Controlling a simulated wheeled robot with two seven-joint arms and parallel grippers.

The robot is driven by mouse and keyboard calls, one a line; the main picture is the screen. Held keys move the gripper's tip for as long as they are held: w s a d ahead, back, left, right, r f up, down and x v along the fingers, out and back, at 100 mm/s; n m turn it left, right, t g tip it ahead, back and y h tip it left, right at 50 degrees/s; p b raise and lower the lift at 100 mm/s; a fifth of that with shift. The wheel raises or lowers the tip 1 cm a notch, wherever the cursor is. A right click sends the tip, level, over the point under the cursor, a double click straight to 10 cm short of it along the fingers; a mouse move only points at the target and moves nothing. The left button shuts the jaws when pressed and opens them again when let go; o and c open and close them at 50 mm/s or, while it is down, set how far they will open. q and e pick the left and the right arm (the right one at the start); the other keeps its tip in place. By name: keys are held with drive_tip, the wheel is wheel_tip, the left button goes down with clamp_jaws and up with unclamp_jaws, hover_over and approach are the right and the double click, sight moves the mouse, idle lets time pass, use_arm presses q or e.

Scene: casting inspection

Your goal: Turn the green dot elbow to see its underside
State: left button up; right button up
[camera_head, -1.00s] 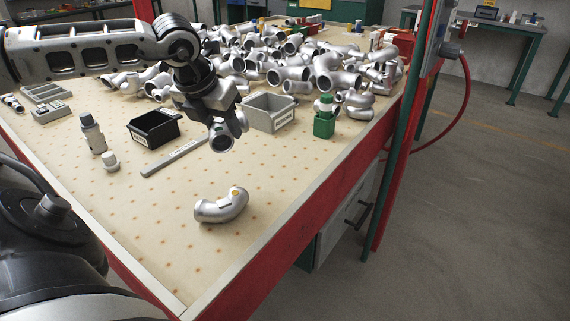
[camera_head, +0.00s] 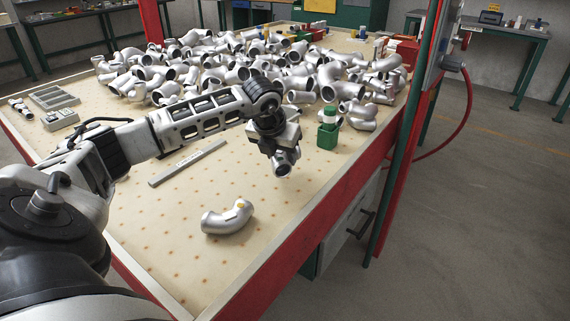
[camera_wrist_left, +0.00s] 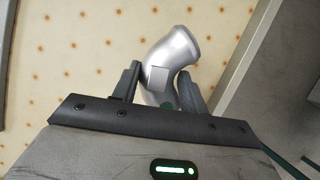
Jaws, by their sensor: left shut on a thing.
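My left gripper (camera_head: 277,145) is over the table and shut on a silver pipe elbow (camera_head: 284,165), which hangs from the jaws with an open end toward the head camera. In the left wrist view the elbow (camera_wrist_left: 172,60) sits between the two dark fingers (camera_wrist_left: 160,88), held above the dotted mat. A small green patch shows low on the elbow between the fingers, partly hidden. A pale square patch is on its side. Another elbow (camera_head: 228,217) with a yellow dot lies on the mat nearer the front. My right gripper is not in view.
A heap of silver elbows (camera_head: 190,70) fills the back. A green holder (camera_head: 328,136) stands right of my gripper. A flat bar (camera_head: 188,163) lies left. The mat around the yellow-dot elbow is clear.

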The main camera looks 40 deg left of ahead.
use_arm(q)
drive_tip(key=shift+w+f, duration=0.3)
drive_tip(key=shift+w, duration=0.05)
drive_tip(key=f, duration=0.3)
drive_tip(key=shift+w+d+f+p, duration=0.1)
drive_tip(key=shift+w+d+p, duration=0.05)
drive_tip(key=shift+w+p, duration=0.2)
drive_tip(key=shift+f, duration=0.15)
drive_tip(key=o, duration=1.4)
drive_tip(key=shift+s+f, duration=0.1)
drive_tip(key=shift+f, duration=0.2)
drive_tip(key=v, duration=1.6)
drive_tip(key=shift+w+r+b, duration=0.2)
drive_tip(key=shift+w+b, duration=0.15)
